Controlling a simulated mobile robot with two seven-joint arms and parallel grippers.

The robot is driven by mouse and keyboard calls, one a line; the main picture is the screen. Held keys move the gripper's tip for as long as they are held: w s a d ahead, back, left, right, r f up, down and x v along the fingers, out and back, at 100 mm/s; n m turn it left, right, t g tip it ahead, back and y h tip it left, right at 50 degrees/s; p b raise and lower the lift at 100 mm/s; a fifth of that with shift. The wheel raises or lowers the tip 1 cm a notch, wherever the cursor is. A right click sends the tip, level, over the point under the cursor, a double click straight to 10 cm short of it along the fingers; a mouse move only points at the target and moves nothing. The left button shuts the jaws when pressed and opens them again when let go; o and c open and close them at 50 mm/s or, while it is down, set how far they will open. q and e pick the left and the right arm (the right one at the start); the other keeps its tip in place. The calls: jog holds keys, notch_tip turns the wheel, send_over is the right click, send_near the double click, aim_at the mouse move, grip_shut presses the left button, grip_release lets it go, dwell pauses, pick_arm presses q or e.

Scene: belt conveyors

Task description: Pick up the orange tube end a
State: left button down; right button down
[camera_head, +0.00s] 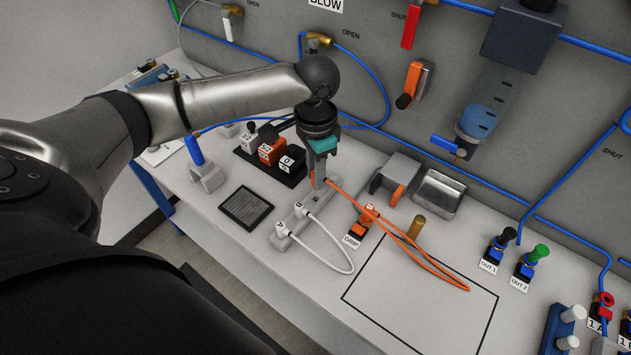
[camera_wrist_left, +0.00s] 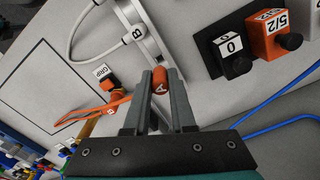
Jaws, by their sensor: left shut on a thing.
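The orange tube (camera_head: 425,262) lies in a long loop over the bench, running from my left gripper out to the right. Its end A (camera_wrist_left: 160,79) is an orange cap lettered A, between the two fingertips of my left gripper (camera_head: 319,184) (camera_wrist_left: 160,84). The gripper is shut on it, at the far end of the pale rack (camera_head: 290,226). I cannot tell whether the end still touches the rack. The orange tube's other end (camera_head: 369,211) is at the block labelled GRIP. My right gripper is not in view.
A white tube (camera_head: 345,250) has its ends in the rack, lettered A and B. Orange and black valve blocks (camera_head: 270,150) stand left of the gripper. A metal tray (camera_head: 439,193) is at the right. The black-outlined area (camera_head: 400,310) is mostly bare.

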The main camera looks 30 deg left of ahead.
pick_arm(q)
notch_tip(320, 180, up, 15)
jog(key=p, duration=0.2)
